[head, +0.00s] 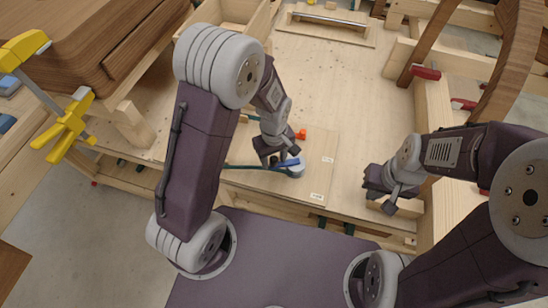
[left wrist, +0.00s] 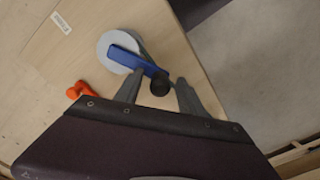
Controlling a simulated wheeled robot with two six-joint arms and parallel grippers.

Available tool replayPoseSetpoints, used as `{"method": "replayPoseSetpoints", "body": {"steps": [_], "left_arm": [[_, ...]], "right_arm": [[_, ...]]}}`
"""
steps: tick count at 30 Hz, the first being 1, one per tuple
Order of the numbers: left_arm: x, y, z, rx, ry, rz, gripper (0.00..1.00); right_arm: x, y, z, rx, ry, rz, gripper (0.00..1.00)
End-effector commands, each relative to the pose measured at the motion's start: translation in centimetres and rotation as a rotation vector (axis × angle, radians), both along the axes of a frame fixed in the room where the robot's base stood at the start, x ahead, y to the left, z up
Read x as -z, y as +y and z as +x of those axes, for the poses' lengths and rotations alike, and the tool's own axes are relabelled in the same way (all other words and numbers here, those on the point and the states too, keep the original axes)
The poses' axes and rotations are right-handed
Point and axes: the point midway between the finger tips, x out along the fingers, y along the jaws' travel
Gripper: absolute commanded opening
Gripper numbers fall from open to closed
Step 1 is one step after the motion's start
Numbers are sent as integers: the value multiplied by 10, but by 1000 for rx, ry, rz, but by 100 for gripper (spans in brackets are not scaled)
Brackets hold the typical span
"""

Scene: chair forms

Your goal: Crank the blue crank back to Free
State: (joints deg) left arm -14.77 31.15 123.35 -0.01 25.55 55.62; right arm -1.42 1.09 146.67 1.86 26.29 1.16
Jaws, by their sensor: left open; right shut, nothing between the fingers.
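The blue crank (head: 289,163) sits on a pale round base (head: 297,172) on a light wooden board (head: 318,178). In the left wrist view the blue crank arm (left wrist: 140,61) runs across the grey-white disc (left wrist: 113,50) and ends in a black knob (left wrist: 160,87). My left gripper (head: 274,158) is at the crank. Its open fingers (left wrist: 158,92) stand on either side of the knob in the left wrist view; I cannot tell whether they touch it.
Small white labels (head: 327,160) lie on the board; their text is too small to read. An orange part (head: 300,134) is behind the crank. A wooden block (head: 402,206) is beside my right gripper. Curved brown wooden pieces (head: 512,60) stand at right; yellow clamps (head: 70,125) are at left.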

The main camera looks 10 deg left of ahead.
Motion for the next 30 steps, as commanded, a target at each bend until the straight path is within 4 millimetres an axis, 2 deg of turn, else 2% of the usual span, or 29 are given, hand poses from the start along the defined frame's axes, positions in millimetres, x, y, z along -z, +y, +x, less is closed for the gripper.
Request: {"method": "replayPoseSetpoints", "body": {"steps": [5, 6, 11, 30], "left_arm": [[1, 0, 0, 0, -1, 0, 47], [1, 0, 0, 0, -1, 0, 44], [0, 0, 0, 0, -1, -1, 0], [-1, 0, 0, 0, -1, 0, 0]], "right_arm": [[0, 0, 0, 0, 0, 0, 0], [0, 0, 0, 0, 0, 0, 0], [0, 0, 0, 0, 0, 0, 0], [0, 0, 0, 0, 0, 0, 0]]}}
